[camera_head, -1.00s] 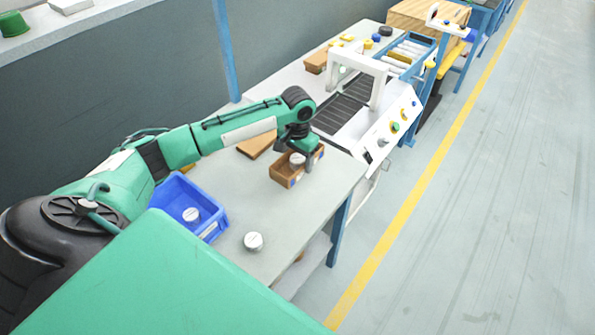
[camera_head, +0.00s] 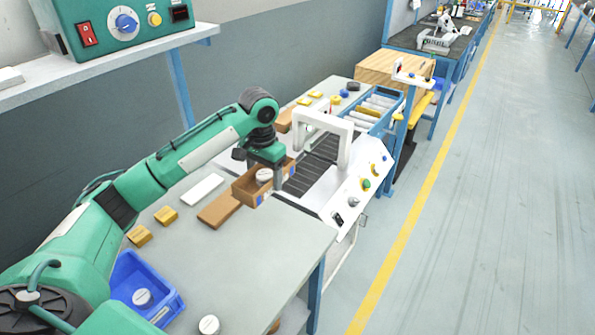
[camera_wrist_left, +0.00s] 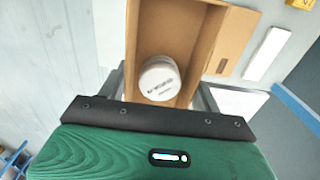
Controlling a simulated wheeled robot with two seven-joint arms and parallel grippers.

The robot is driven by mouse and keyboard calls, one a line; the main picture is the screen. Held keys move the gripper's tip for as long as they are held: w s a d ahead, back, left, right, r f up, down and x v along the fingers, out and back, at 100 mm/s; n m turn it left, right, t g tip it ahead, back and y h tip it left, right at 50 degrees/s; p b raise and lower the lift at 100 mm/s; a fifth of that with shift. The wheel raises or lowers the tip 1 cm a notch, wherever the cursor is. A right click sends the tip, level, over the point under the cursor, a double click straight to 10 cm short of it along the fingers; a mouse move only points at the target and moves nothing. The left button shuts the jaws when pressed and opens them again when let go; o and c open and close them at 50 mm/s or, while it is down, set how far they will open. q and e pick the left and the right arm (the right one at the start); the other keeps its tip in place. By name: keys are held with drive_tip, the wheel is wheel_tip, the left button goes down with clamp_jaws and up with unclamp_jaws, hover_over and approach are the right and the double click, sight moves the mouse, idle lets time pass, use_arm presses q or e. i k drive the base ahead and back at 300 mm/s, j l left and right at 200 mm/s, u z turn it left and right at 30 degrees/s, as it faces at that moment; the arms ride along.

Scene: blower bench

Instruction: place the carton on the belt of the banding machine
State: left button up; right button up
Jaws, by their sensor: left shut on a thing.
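The carton (camera_head: 244,190) is an open brown box with a white round tin (camera_head: 263,176) inside. My left gripper (camera_head: 276,176) is shut on the carton's wall at its right end. The carton is beside the near left end of the banding machine's dark belt (camera_head: 298,186); I cannot tell whether it touches the surface below. The left wrist view shows the carton's inner wall (camera_wrist_left: 190,30) and the tin (camera_wrist_left: 160,80) standing in it. The white arch (camera_head: 345,150) of the banding machine stands over the belt further on. My right gripper is not in view.
A brown flat piece (camera_head: 220,208) and a white strip (camera_head: 202,189) lie on the near table (camera_head: 250,262). A blue bin (camera_head: 160,300) holds a tin, and another tin (camera_head: 209,325) stands nearby. A sloped control panel (camera_head: 362,190) borders the belt's right side.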

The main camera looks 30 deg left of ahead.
sight(300, 177)
drive_tip(key=i+l+u, duration=0.25)
drive_tip(key=i, duration=0.35)
drive_tip(key=i+l+u, duration=0.25)
drive_tip(key=i+l, duration=0.35)
